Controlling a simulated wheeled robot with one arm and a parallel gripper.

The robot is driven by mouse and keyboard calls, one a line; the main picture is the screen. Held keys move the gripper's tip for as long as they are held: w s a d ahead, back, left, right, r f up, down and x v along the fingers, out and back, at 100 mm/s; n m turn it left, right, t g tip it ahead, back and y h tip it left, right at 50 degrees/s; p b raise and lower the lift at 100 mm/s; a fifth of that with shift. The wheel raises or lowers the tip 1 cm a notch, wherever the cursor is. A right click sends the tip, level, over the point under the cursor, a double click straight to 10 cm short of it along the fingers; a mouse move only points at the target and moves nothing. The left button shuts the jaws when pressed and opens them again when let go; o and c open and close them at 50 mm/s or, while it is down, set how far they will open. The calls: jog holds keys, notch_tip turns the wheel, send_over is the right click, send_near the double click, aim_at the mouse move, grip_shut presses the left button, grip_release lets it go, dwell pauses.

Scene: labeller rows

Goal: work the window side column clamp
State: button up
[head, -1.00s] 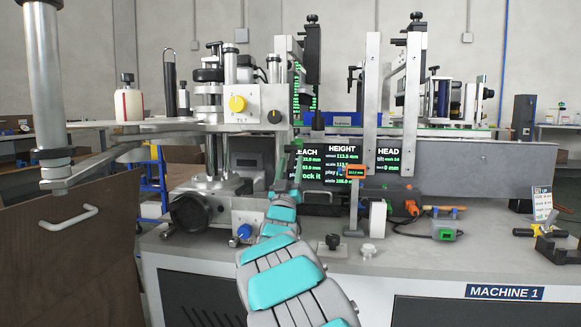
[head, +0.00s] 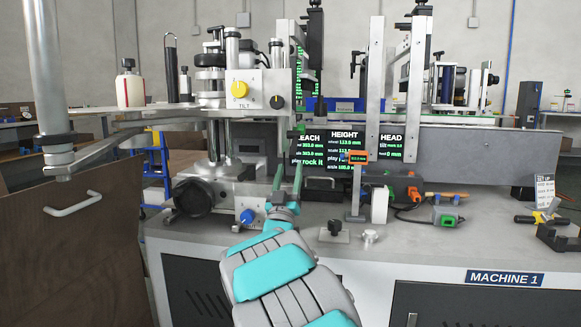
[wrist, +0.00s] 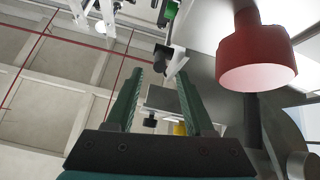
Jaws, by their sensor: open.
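The labeller's column unit (head: 262,90) stands left of centre in the head view, with a yellow TILT knob (head: 239,89) and a small black knob (head: 277,102). At its base are a big black round knob (head: 193,197) and a blue knob (head: 247,216). My gripper (head: 287,170) is open and empty, fingers up in front of the base, right of the blue knob. In the wrist view my gripper (wrist: 157,85) has nothing between its fingers. A red knob (wrist: 257,55) is close by on the right, apart from the fingers. I cannot tell which part is the window side clamp.
A dark screen (head: 340,150) and an upright post with an orange readout (head: 357,156) stand right of my gripper. A black knob on a plate (head: 335,230) and a power tool (head: 405,190) lie on the bench (head: 390,255). A brown panel door (head: 75,240) is at left.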

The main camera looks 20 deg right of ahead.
aim_at(292, 145)
jog(key=shift+s+a+r, duration=0.2)
jog(key=shift+a+r, duration=0.05)
jog(key=shift+c, duration=1.1)
jog(key=s+a+r+g, duration=0.1)
jog(key=a, duration=0.1)
jog(key=s+a+r+g+p, duration=0.1)
jog(key=s+r, duration=0.1)
jog(key=s+a+r+m+p, duration=0.1)
jog(key=s+a, duration=0.1)
jog(key=shift+s+a+r+g, duration=0.2)
jog(key=shift+a+g, duration=0.1)
jog(key=shift+g, duration=0.1)
grip_shut()
jog(key=w+d, duration=0.6)
jog(key=w, duration=0.2)
jog(key=shift+d+r+y+b, duration=0.3)
jog(key=shift+d+r, duration=0.1)
jog(key=shift+r, duration=0.05)
